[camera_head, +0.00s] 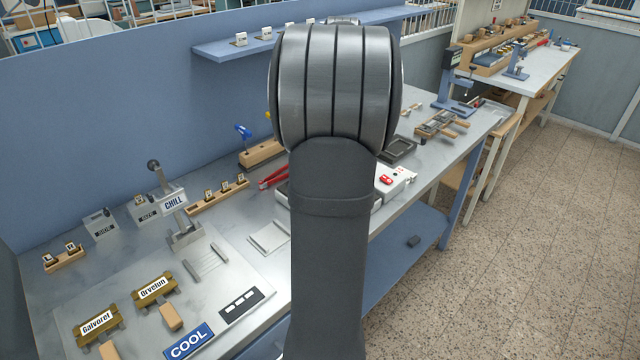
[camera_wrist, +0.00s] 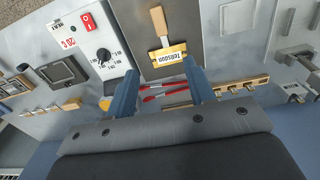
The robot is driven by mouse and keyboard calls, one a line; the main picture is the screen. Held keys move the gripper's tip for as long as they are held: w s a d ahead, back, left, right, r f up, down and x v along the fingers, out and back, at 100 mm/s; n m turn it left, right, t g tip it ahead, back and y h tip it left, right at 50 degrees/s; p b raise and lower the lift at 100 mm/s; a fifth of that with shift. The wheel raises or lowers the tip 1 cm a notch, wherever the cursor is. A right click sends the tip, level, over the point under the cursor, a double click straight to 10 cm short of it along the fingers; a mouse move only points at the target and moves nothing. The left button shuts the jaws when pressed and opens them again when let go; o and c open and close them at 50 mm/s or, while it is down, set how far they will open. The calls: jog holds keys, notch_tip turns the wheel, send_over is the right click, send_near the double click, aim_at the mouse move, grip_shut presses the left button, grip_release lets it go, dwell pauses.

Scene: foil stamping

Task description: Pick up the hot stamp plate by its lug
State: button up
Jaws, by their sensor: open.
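A brass stamp plate (camera_wrist: 179,48) with a white name label and a pale wooden lug (camera_wrist: 159,20) lies on the dark heater surface (camera_wrist: 139,12) in the wrist view. In the head view, the panel (camera_head: 397,177) shows beside my arm, which hides the plate and gripper.
Red-handled tongs (camera_wrist: 168,97) lie beside the heater. Two other brass plates, Galvoret (camera_head: 97,322) and Orvelun (camera_head: 156,288), lie at left near the COOL sign (camera_head: 189,341). The CHILL lever stand (camera_head: 184,232) rises from the bench. A blue shelf (camera_head: 225,48) runs along the back wall.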

jog(key=f, duration=1)
jog(key=shift+a+f, duration=0.2)
jog(key=shift+f, duration=0.2)
jog(key=shift+d+f, duration=0.15)
jog(key=shift+f, duration=3.15)
grip_shut()
